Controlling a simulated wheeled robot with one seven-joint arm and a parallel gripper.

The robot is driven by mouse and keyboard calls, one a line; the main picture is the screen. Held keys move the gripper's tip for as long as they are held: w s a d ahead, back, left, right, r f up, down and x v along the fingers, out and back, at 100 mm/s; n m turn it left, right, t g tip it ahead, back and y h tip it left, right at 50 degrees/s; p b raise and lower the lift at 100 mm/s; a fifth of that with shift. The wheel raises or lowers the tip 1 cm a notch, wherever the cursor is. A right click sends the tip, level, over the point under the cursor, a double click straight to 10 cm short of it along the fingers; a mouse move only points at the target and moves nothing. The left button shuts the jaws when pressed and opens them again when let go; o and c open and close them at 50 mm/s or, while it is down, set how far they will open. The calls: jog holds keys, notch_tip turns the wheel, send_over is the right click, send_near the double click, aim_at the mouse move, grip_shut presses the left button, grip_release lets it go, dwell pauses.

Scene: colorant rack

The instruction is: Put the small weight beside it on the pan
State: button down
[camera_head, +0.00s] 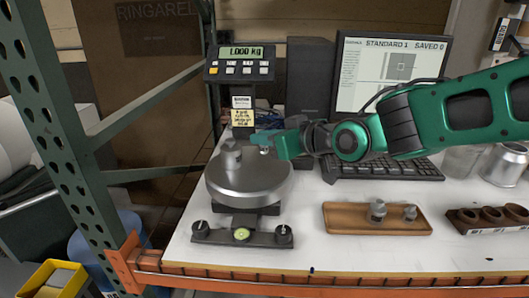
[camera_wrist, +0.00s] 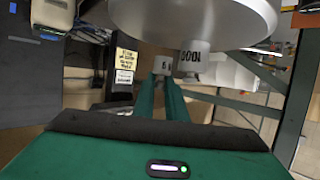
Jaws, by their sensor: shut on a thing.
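The round metal pan (camera_head: 262,185) sits on the scale, and a larger weight (camera_head: 231,158) stands on its left part. My gripper (camera_head: 264,145) is over the back right of the pan, to the right of that weight. It is shut on a small weight (camera_wrist: 164,64), held at the fingertips. In the wrist view the pan (camera_wrist: 215,18) fills the top, and the larger weight (camera_wrist: 190,58), marked 1000, is close to the small one. I cannot tell whether the small weight touches the pan. The scale display (camera_head: 240,62) reads 1.000 kg.
A wooden tray (camera_head: 340,222) with two weights (camera_head: 378,210) (camera_head: 409,212) lies right of the scale. A dark holder with holes (camera_head: 460,220) is at the far right. A keyboard (camera_head: 380,168) and monitor (camera_head: 392,72) are behind. A green rack post (camera_head: 62,130) stands at left.

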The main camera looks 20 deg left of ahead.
aim_at(267, 152)
jog(key=shift+f, duration=2)
jog(key=c, duration=1.8)
grip_release()
jog(key=shift+f, duration=0.1)
jog(key=v, duration=1.2)
jog(key=shift+d, duration=0.1)
